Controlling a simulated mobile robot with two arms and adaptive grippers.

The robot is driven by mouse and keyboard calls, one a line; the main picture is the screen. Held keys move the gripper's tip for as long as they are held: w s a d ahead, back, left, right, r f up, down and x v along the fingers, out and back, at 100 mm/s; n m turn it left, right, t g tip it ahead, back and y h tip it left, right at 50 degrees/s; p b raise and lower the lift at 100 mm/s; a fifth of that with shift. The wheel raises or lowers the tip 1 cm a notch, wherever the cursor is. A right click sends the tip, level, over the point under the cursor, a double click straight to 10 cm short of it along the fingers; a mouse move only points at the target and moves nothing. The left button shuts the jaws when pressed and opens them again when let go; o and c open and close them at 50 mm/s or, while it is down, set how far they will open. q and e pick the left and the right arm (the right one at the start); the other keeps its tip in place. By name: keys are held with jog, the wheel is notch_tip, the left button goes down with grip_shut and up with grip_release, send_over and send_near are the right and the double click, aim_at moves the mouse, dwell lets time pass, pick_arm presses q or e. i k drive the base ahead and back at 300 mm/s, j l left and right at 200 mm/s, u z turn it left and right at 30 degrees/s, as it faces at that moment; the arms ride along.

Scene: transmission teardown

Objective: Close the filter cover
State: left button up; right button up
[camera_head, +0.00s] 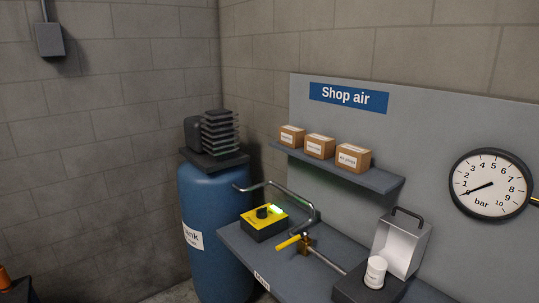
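The filter cover (402,243) is a pale grey metal lid with a dark handle (408,215) on its top edge. It stands raised, open, at the back of a dark filter base (352,291) on the bench at the lower right. A white cylindrical filter (375,272) stands upright on the base in front of the cover. Neither of my grippers is in view.
The bench (240,245) carries a yellow and black control box (264,222) with a green light and a yellow-handled valve (289,242). A grey pipe (302,202) bends above it. A blue tank (210,230) stands left. A shelf (375,180) with boxes hangs behind.

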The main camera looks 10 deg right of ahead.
aim_at(401, 238)
jog(key=z, duration=1.4)
